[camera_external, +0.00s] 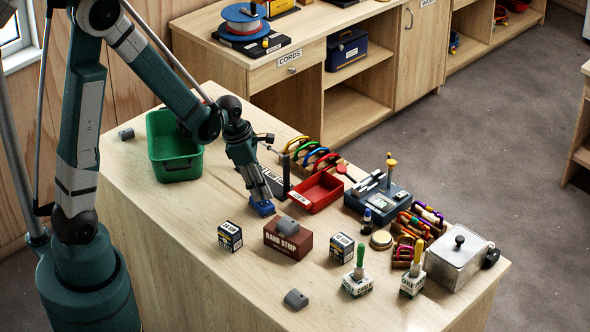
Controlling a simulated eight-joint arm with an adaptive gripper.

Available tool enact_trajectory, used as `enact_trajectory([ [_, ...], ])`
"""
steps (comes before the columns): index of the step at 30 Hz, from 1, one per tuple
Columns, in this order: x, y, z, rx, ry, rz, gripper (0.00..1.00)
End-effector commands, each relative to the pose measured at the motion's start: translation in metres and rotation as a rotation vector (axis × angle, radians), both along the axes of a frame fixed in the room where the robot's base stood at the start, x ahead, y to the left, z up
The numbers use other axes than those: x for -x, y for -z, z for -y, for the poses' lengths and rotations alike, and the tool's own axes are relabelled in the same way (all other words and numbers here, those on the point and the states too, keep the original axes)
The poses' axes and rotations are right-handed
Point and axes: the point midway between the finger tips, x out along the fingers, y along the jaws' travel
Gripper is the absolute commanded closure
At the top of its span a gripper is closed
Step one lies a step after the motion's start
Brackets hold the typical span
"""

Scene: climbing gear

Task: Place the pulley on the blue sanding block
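A small blue block (262,209), which looks like the blue sanding block, sits on the wooden workbench near its middle. My gripper (265,198) points down right at the top of this blue block. Its fingertips overlap the block in the picture, and I cannot tell if they touch or grip it. No pulley is clearly identifiable. Small grey pieces that could be one are on a brown lettered box (288,241), where one grey piece (287,226) lies, at the front of the bench (296,299), and at its far left (126,134).
A green bin (174,150) stands behind my gripper to the left. A red tray (316,193) and a rack of colored carabiners (309,152) are to the right. The front left is clear.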

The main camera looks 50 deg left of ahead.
Motion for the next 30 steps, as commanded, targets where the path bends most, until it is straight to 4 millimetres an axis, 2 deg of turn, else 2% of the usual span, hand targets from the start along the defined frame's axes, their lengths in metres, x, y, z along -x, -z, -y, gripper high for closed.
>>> enact_trajectory([
  [19,0.000,-0.006,0.000,0.000,0.000,0.000,0.67],
  [30,0.007,-0.032,-0.006,0.000,0.000,0.000,0.67],
])
